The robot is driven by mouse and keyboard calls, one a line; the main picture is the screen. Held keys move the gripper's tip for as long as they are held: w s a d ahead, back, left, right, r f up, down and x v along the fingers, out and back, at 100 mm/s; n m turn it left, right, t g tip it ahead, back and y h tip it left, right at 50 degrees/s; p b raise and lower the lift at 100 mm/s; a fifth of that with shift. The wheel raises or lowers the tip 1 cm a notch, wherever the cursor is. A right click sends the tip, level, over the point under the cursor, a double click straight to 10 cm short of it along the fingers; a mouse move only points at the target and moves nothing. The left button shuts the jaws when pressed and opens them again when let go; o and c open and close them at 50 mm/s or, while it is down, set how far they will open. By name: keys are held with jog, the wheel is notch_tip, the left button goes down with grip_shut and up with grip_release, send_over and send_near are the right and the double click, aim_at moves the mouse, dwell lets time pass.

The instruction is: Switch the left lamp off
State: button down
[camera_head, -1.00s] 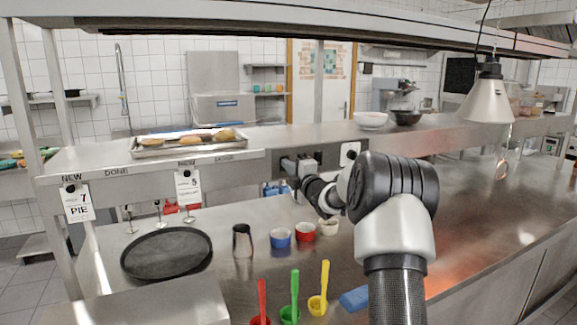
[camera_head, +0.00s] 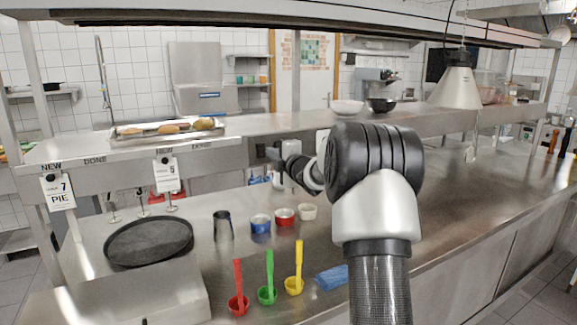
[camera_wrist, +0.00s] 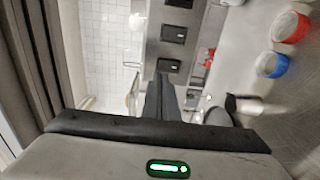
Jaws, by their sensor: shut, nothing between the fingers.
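A grey cone-shaped lamp (camera_head: 455,88) hangs on a cord above the right part of the steel shelf; I cannot tell whether it is lit. A second pale shade (camera_head: 559,34) shows at the upper right edge. In the wrist view, dark square switches (camera_wrist: 174,33) sit in a row on a steel panel (camera_wrist: 153,50), one of them (camera_wrist: 168,66) just beyond my fingertips. My gripper (camera_wrist: 165,80) is shut and empty, its fingers pointing at the panel. I cannot tell whether they touch it. In the head view my arm hides part of the panel.
A food tray (camera_head: 168,131) and bowls (camera_head: 347,107) stand on the shelf. The counter's right part is clear.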

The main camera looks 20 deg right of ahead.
jog(key=s+b, duration=0.1)
jog(key=s, duration=0.6)
jog(key=shift+r, duration=0.2)
jog(key=shift+s, duration=0.1)
